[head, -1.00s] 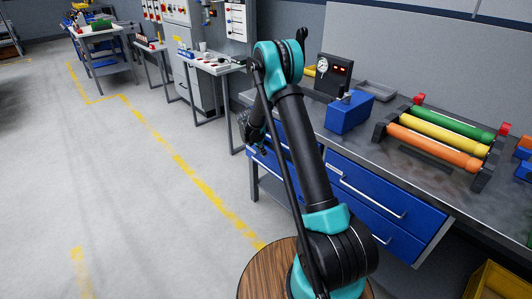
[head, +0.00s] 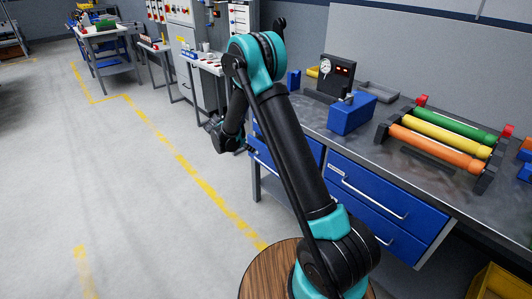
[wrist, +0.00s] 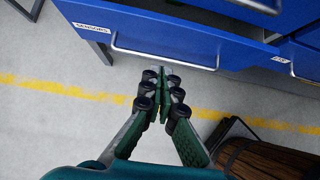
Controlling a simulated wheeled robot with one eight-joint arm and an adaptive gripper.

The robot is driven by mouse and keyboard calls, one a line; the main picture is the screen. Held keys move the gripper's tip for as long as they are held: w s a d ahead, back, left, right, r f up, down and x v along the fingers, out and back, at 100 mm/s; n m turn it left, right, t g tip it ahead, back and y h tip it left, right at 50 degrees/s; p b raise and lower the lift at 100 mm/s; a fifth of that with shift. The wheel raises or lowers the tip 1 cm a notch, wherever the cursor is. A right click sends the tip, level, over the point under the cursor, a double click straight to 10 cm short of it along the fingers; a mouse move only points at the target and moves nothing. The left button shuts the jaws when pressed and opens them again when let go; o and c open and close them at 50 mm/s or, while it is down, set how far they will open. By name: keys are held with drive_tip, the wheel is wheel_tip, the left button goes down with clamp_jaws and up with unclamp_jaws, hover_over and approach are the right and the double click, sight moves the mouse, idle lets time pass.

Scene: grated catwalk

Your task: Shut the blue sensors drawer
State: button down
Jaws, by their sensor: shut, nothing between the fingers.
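The blue sensors drawer (wrist: 165,28) spans the top of the wrist view, with a "SENSORS" label on its left and a silver bar handle (wrist: 165,60). A grey strip behind its front suggests it stands partly pulled out. In the head view the left drawers (head: 262,153) are partly hidden by my arm. My gripper (wrist: 160,80) is shut and empty, its fingertips pointing at the drawer front just below the handle. I cannot tell whether they touch it. In the head view the gripper is dark, left of the cabinet.
More blue drawers (head: 385,190) sit to the right under the grey workbench (head: 410,165). The bench carries a blue box (head: 350,115), a gauge unit (head: 335,75) and coloured rollers (head: 440,140). A round wooden top (head: 265,270) is near my base. The floor to the left is clear.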

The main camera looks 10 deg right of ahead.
approach(268, 153)
wheel_tip(268, 153, down, 5)
drive_tip(key=s+d, duration=0.2)
drive_tip(key=s, duration=0.1)
drive_tip(key=shift+w+d+r+t+h, duration=0.15)
drive_tip(key=shift+w+d, duration=0.2)
drive_tip(key=shift+d, duration=0.05)
drive_tip(key=shift+w+d+r+t+h, duration=0.2)
drive_tip(key=shift+w+d, duration=0.1)
drive_tip(key=shift+d, duration=0.15)
drive_tip(key=shift+w+d, duration=0.4)
drive_tip(key=shift+d, duration=0.15)
drive_tip(key=shift+d, duration=0.1)
drive_tip(key=shift+w+d+r, duration=0.1)
drive_tip(key=shift+w+d, duration=0.6)
drive_tip(key=shift+d, duration=0.25)
drive_tip(key=shift+w+d, duration=0.7)
drive_tip(key=shift+d, duration=0.3)
